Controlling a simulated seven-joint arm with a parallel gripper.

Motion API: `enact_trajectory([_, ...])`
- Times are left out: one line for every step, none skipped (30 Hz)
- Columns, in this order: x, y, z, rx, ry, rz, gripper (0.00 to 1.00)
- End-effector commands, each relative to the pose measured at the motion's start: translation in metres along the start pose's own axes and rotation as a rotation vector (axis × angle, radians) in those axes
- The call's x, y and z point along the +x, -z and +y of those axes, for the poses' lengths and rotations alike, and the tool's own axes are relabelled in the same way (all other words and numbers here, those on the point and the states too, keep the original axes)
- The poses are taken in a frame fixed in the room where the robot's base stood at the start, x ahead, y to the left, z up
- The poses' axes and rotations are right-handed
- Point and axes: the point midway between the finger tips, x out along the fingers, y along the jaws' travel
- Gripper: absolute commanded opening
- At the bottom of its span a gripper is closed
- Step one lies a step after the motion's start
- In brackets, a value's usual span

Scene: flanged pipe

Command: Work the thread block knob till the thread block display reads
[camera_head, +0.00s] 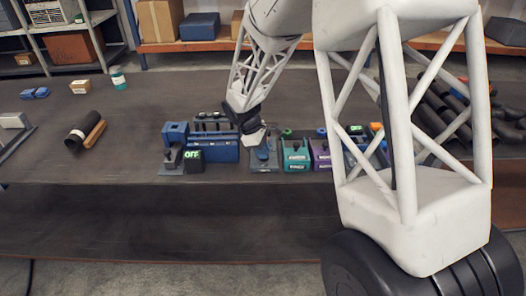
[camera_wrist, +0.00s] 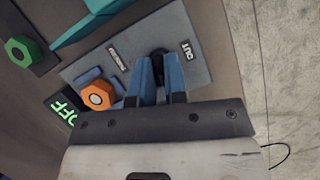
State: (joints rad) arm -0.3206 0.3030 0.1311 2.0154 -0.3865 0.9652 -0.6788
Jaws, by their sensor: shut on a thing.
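The grey panel (camera_wrist: 190,45) of a small block lies under my gripper in the wrist view. It has a label reading OUT and a second label too small to read surely. A display (camera_wrist: 62,108) reads OFF in green beside an orange hexagonal piece (camera_wrist: 97,95). My gripper (camera_wrist: 161,75) has its blue fingers shut on a dark round knob (camera_wrist: 159,51), mostly hidden between the fingertips. In the head view, my gripper (camera_head: 264,150) is over a grey base (camera_head: 263,169), which it largely covers.
Left of my gripper, a blue unit (camera_head: 212,150) has another display (camera_head: 193,155) reading OFF. Right of it stand a teal block (camera_head: 296,155) and a purple block (camera_head: 320,154). A dark cylinder (camera_head: 80,136) lies at the left. The table front is clear.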

Motion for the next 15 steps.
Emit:
enact_trajectory([0.0014,-0.0002,0.0004,0.014,0.007,-0.001,0.00])
enact_trajectory([0.0016,-0.0002,0.0004,0.026,0.012,-0.001,0.00])
enact_trajectory([0.0019,-0.0004,0.0003,0.044,0.020,-0.002,0.00])
enact_trajectory([0.0022,-0.0004,0.0001,0.058,0.027,-0.002,0.00])
enact_trajectory([0.0022,-0.0004,0.0002,0.074,0.034,-0.002,0.00])
enact_trajectory([0.0019,-0.0004,0.0008,0.097,0.042,-0.002,0.00])
enact_trajectory([0.0019,-0.0004,0.0010,0.114,0.049,-0.001,0.00])
enact_trajectory([0.0022,-0.0004,0.0009,0.134,0.057,-0.002,0.00])
enact_trajectory([0.0028,-0.0004,0.0006,0.159,0.070,-0.002,0.00])
enact_trajectory([0.0029,-0.0005,0.0007,0.180,0.078,-0.003,0.00])
enact_trajectory([0.0026,-0.0005,0.0011,0.200,0.086,-0.003,0.00])
enact_trajectory([0.0025,-0.0003,0.0012,0.230,0.097,-0.002,0.00])
enact_trajectory([0.0028,-0.0003,0.0011,0.250,0.106,-0.002,0.00])
enact_trajectory([0.0029,-0.0005,0.0009,0.271,0.115,-0.003,0.00])
enact_trajectory([0.0027,-0.0005,0.0009,0.299,0.127,-0.003,0.00])
